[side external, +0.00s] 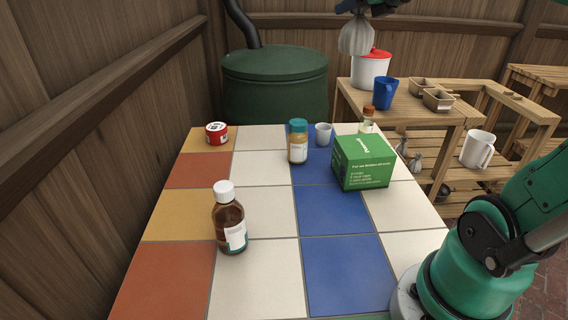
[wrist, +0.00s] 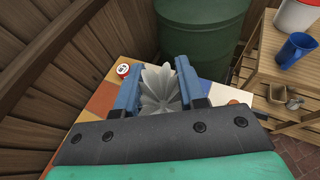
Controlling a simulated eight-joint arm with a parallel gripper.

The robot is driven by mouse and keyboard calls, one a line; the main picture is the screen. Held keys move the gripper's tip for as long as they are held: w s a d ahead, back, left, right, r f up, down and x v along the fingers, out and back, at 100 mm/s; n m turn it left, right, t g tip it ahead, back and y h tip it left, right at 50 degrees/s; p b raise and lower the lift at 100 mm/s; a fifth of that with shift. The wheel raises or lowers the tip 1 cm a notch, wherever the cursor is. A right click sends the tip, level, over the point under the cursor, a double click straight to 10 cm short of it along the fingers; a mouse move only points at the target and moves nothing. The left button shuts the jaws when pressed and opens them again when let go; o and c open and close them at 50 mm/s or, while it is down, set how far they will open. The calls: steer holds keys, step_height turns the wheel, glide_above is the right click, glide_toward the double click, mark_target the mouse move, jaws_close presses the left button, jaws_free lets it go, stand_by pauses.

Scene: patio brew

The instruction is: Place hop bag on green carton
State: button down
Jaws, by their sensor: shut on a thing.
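The hop bag (side external: 356,36) is a pale grey cloth bag with a gathered top, hanging high in the air in the side view. My gripper (side external: 362,8) is shut on its neck, at the top edge of that view. In the wrist view the bag (wrist: 161,90) shows between the two blue fingers of my gripper (wrist: 157,88). The green carton (side external: 364,162) stands upright on the tiled table, below the bag in the side picture. In the wrist view I cannot make out the carton.
On the tiled table (side external: 268,268) stand a brown bottle (side external: 229,225), a teal-capped jar (side external: 298,143), a grey cup (side external: 323,134), a red tin (side external: 216,133) and a small bottle (side external: 367,120) behind the carton. A wooden bench with a blue jug (side external: 384,93) and red-lidded bucket (side external: 371,72) stands behind.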

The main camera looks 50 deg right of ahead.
steer(key=s+d+m+h, duration=0.1)
steer(key=s+d, duration=0.1)
steer(key=s, duration=0.3)
steer(key=shift+w+a+f, duration=0.1)
steer(key=shift+w+f, duration=0.05)
steer(key=shift+f, duration=9.25)
steer(key=shift+f, duration=0.1)
steer(key=c, duration=0.5)
jaws_free()
